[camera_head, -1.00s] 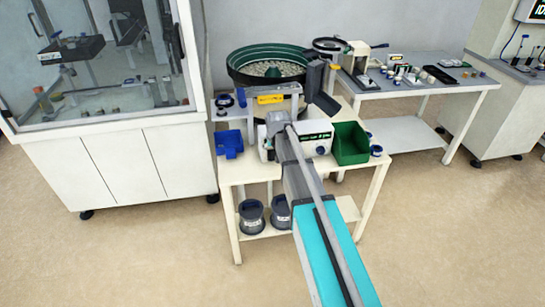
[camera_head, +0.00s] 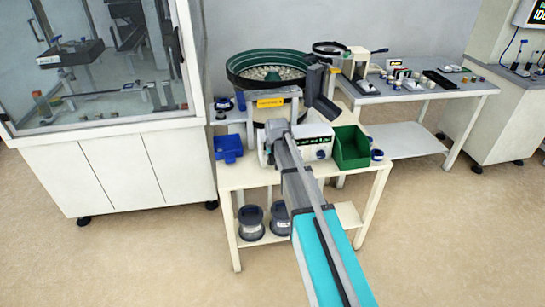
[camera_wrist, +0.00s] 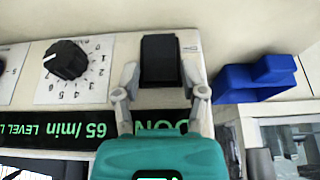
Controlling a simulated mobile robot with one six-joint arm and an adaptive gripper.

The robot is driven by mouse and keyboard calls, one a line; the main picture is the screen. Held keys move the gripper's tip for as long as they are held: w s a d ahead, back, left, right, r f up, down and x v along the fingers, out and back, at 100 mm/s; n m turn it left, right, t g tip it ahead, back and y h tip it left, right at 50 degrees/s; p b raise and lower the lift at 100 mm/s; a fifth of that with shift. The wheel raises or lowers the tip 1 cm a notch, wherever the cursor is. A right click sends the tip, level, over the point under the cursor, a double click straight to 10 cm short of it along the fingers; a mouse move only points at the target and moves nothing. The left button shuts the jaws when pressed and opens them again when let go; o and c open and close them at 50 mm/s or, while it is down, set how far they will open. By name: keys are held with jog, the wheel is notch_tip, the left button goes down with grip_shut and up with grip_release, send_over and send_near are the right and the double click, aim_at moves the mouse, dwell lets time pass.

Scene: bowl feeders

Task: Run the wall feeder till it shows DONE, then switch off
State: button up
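The wall feeder has a green-rimmed bowl (camera_head: 240,68) full of pale parts, on a stand against the wall. Its white control box (camera_head: 320,152) sits on the table below. In the wrist view the box's black switch (camera_wrist: 160,60) and round dial (camera_wrist: 66,60) show. The green display (camera_wrist: 70,130) reads "65 /min LEVEL L..." and, partly behind my gripper, "DON". My gripper (camera_wrist: 161,78) is open, its two fingers apart near either side of the switch; I cannot tell whether they touch it. In the head view my arm hides the gripper and part of the box.
A blue bin (camera_head: 228,146) lies left of the box; it also shows in the wrist view (camera_wrist: 255,82). A green bin (camera_head: 350,146) stands to the right. A glass-fronted cabinet (camera_head: 120,170) is close on the left. A side table (camera_head: 430,95) holds small items.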

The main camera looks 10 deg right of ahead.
grip_shut()
jog(key=shift+s+f+t+b, duration=0.3)
jog(key=shift+s+t+b, duration=0.1)
jog(key=shift+t+b, duration=0.7)
jog(key=shift+s+f+t+b, duration=0.15)
jog(key=shift+t+b, duration=0.55)
jog(key=shift+b, duration=0.35)
jog(key=shift+t+b, duration=0.3)
jog(key=shift+t, duration=0.1)
jog(key=o, duration=0.5)
grip_release()
